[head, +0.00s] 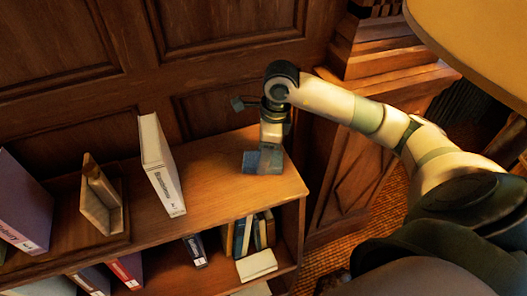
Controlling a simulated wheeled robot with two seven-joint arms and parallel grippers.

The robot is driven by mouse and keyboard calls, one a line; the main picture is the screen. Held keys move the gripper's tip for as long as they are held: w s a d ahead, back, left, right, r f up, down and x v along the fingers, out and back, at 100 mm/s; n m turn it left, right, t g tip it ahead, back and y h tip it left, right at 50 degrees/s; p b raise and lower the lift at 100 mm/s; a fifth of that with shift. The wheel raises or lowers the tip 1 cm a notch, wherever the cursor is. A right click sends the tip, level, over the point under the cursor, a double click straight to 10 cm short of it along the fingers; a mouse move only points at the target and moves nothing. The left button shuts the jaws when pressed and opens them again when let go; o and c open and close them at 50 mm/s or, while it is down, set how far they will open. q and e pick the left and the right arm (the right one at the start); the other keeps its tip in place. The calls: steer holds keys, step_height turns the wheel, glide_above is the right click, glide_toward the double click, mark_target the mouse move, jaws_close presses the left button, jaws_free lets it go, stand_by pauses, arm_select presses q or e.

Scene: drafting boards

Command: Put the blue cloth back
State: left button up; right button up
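The blue cloth (263,163) is a small grey-blue piece at the right end of the wooden shelf top. Part of it lies low on the wood and part stands up. My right arm comes in from the right, and my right gripper (271,146) points down right over the cloth, touching or almost touching it. Its fingertips are small and partly hidden against the cloth, so I cannot tell whether they grip it. My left gripper is not in view.
The shelf top (218,165) is bare between the cloth and an upright white book (162,165). A wooden bookend (101,197) and a purple binder (22,203) stand further left. Several books fill the lower shelf. Wood panelling rises behind; a round tabletop (480,40) is at upper right.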

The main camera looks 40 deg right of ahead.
steer(key=shift+f, duration=0.15)
steer(key=o, duration=0.9)
steer(key=shift+d+r+b, duration=0.1)
steer(key=shift+r+b, duration=0.25)
steer(key=shift+r, duration=0.25)
steer(key=shift+s+d+r+b, duration=0.2)
steer(key=shift+r+b, duration=0.4)
steer(key=shift+r, duration=1.2)
steer(key=shift+s+d+r+b, duration=0.2)
steer(key=shift+r+b, duration=0.35)
steer(key=shift+r, duration=1.3)
steer(key=shift+s+d+r+b, duration=0.1)
steer(key=shift+d+r+b, duration=0.35)
steer(key=shift+r, duration=1.35)
steer(key=shift+a, duration=0.2)
